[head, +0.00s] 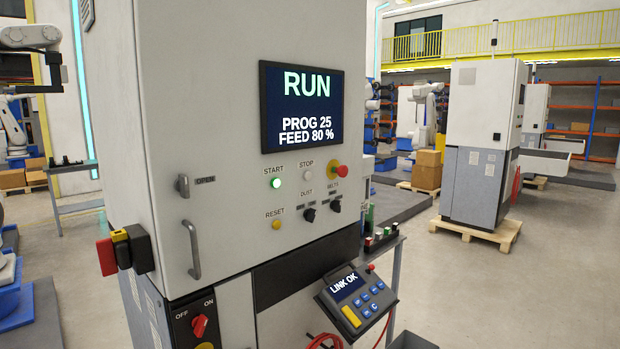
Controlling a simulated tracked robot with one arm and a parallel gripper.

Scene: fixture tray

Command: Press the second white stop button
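A white button (307,177) sits under the label STOP on the front of the near grey-white machine cabinet (225,110). It is the only white stop button I can make out. To its left is a lit green START button (276,183). To its right is a red mushroom button (338,169) with yellow behind it. A yellow RESET button (276,225) and two black knobs (309,214), marked DUST and BELTS, are below. The screen (301,107) above reads RUN, PROG 25, FEED 80 %. My gripper is not in view.
A door handle (191,250) and a latch (182,186) stick out left of the buttons. A tilted pendant (352,300) reading LINK OK juts out below, near a red cable (325,341). A second cabinet (483,135) stands on a pallet at back right. The floor (480,295) at right is clear.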

